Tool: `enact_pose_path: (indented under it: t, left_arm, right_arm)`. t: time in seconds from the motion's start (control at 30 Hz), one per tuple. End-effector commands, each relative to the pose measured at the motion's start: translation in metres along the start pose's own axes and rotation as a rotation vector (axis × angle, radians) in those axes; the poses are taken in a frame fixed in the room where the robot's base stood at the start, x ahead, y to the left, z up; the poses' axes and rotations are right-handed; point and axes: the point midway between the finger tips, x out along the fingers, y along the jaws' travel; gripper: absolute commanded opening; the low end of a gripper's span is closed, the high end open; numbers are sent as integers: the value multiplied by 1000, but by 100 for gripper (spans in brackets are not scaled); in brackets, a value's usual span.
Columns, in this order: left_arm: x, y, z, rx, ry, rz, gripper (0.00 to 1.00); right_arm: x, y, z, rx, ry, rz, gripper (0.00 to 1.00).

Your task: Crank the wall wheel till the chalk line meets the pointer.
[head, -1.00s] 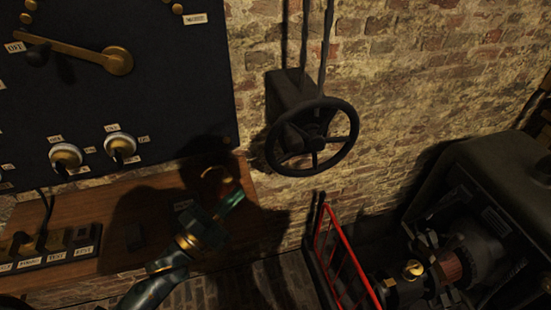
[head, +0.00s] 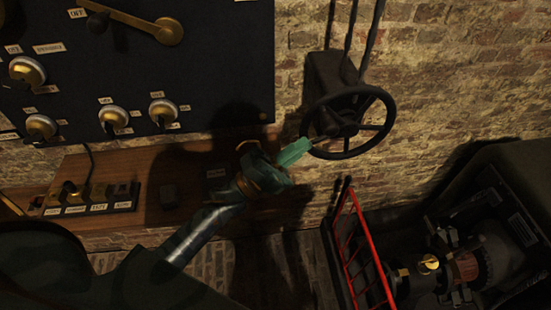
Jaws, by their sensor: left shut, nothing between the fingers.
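The wall wheel (head: 384,112) is a dark spoked handwheel on a dark box (head: 326,80) fixed to the brick wall, right of the black panel. My left gripper (head: 306,145) reaches up from the lower left, its green fingers shut and empty. Its tips appear at the wheel's lower left rim; I cannot tell whether they touch it. I cannot make out a chalk line or a pointer on the wheel. My right gripper is not in view.
A black panel (head: 210,75) with brass knobs and a lever fills the upper left. A wooden shelf (head: 190,160) with a labelled switch strip (head: 95,198) lies below it. A red railing (head: 368,245) and a dark machine (head: 470,265) stand at lower right.

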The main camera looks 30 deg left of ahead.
Motion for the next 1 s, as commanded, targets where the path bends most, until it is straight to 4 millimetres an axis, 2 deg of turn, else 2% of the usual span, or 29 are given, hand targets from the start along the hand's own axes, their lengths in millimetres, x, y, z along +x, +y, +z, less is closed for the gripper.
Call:
enact_pose_path:
  t: [0.03, 0.2, 0.67, 0.9, 1.0]
  left_arm:
    - [9, -2, 0, 1, 0, -2, 0]
    - [26, -1, 0, 0, 0, -1, 0]
    - [30, 0, 0, 0, -1, 3, 0]
    - [48, -9, -2, 13, 2, 70, 0]
    - [49, -7, -1, 14, 1, 83, 0]
  right_arm:
    - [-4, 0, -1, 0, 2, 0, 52]
    - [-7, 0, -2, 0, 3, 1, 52]
    - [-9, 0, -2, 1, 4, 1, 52]
    - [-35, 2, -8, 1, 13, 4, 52]
    - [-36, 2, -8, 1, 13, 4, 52]
